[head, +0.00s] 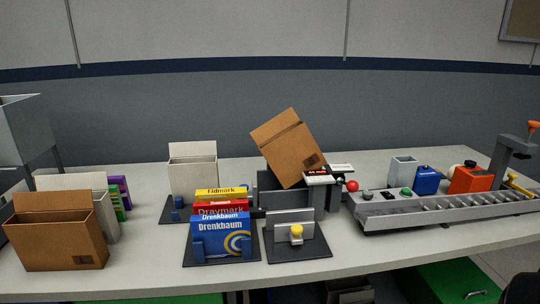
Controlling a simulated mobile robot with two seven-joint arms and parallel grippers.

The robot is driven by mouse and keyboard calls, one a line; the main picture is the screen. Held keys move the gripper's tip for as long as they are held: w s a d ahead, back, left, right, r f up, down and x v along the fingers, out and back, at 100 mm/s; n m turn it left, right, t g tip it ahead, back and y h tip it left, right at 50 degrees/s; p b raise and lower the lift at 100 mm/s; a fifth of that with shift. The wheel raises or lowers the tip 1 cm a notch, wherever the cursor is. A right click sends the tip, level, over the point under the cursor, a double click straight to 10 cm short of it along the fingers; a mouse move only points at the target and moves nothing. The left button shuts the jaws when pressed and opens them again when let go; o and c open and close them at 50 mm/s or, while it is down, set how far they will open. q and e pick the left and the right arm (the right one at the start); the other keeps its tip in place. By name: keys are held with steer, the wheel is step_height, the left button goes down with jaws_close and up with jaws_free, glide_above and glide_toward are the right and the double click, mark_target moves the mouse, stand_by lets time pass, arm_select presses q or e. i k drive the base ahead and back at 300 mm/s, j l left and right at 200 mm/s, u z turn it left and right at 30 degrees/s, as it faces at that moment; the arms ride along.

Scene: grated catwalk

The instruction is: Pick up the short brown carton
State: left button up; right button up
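Two brown cartons are in the head view. One brown carton (60,240) stands upright at the left front of the table, with a raised back flap and a small dark printed mark low on its front. The other brown carton (288,146) is tilted at the middle back, above dark grey blocks beside a small red-digit display (319,177). What supports it is partly hidden. I cannot tell for certain which carton is the short one. Neither of my grippers is in view.
White cartons (193,178) stand behind and right of the left brown carton. Blue, red and yellow boxes (220,238) sit in a holder at centre front. A grey conveyor-like rail (450,207) with a blue can (427,181) and red can (470,179) behind fills the right.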

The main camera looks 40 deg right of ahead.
mark_target(295, 151)
steer(key=l+u, duration=0.2)
steer(key=l, duration=0.2)
steer(key=k+l+u, duration=0.2)
steer(key=l, duration=0.15)
steer(key=k+l+u, duration=0.15)
steer(key=l, duration=0.25)
steer(key=k+l+u, duration=0.2)
steer(key=l, duration=0.15)
steer(key=i, duration=0.1)
